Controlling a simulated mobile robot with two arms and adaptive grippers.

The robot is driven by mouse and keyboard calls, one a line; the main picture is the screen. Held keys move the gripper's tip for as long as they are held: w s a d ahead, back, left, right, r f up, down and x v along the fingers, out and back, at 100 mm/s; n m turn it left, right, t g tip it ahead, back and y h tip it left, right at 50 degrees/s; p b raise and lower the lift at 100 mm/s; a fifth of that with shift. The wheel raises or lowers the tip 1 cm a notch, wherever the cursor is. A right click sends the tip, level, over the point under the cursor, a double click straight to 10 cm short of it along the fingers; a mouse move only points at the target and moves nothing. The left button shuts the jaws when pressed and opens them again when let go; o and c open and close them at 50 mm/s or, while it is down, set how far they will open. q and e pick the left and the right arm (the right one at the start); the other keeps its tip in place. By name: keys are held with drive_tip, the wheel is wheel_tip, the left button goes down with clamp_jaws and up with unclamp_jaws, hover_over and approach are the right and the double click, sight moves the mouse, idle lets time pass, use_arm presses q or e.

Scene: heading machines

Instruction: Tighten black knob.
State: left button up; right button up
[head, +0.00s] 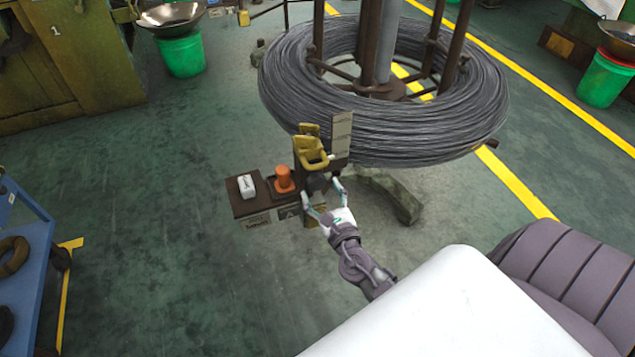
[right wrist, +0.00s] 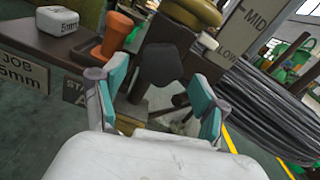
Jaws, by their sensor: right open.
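The black knob (right wrist: 163,66) is a dark, lobed piece on the small station, seen in the middle of the right wrist view. In the head view it is a small dark shape (head: 317,183) below the yellow part, partly hidden by my gripper. My right gripper (head: 322,192) is open, its teal-padded fingers pointing at the station. In the right wrist view its fingers (right wrist: 160,88) stand to the left and right of the knob's lower part, with gaps showing. I see no contact. My left gripper is not in view.
On the station's brown ledge (head: 240,206) are a white block (head: 246,186) and an orange piece (head: 284,178). A yellow part (head: 310,152) and a MID/LOW plate (right wrist: 244,32) rise above the knob. A large wire coil (head: 400,135) stands behind.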

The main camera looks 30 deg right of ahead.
drive_tip(key=shift+x, duration=1.5)
drive_tip(key=shift+c, duration=0.2)
drive_tip(key=c, duration=1.1)
